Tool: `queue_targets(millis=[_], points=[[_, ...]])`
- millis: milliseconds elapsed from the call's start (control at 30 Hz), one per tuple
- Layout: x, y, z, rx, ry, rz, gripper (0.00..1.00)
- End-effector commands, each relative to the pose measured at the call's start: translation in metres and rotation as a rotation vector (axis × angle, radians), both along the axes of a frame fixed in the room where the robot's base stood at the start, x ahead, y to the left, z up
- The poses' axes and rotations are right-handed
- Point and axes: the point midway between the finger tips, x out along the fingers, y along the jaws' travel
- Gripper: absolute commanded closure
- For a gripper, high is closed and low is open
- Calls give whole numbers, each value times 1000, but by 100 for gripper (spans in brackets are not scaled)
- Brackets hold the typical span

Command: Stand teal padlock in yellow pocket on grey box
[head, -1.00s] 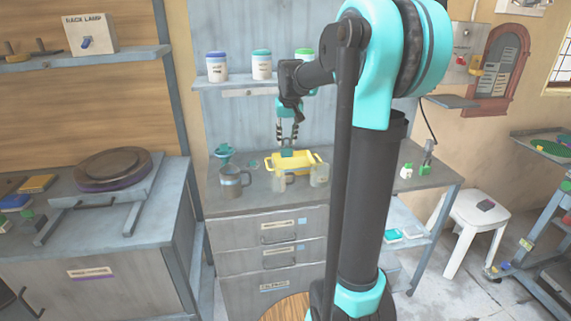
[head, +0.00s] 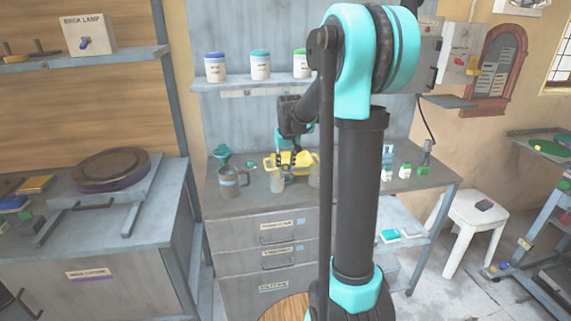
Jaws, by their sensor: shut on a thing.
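My gripper (head: 288,152) points down into the yellow tray (head: 311,160) on the grey workbench. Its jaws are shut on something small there. That looks to be the teal padlock, but the fingers and tray wall hide it now. A grey box (head: 431,54) hangs on the back wall at the right, partly behind my arm. A small yellow part (head: 473,68) shows on the paler wall box beside it; I cannot tell if it is the pocket.
A teal funnel (head: 223,153) stands behind the mug. White bottles (head: 405,171) stand at the bench's right. Lidded jars (head: 260,65) line the shelf above.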

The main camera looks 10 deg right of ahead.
Motion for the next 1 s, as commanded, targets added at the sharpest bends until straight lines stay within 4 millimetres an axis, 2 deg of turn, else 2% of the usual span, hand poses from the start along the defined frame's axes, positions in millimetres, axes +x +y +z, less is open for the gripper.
queue_targets(millis=[100, 133, 300, 667, 767, 1000], points=[[0, 0, -2, 0, 0, 0, 100], [0, 0, -3, 0, 0, 0, 70], [0, 0, -2, 0, 0, 0, 50], [0, 0, 2, 0, 0, 0, 50], [-4, 0, 13, 0, 0, 0, 50], [-17, 0, 59, 0, 0, 0, 50]])
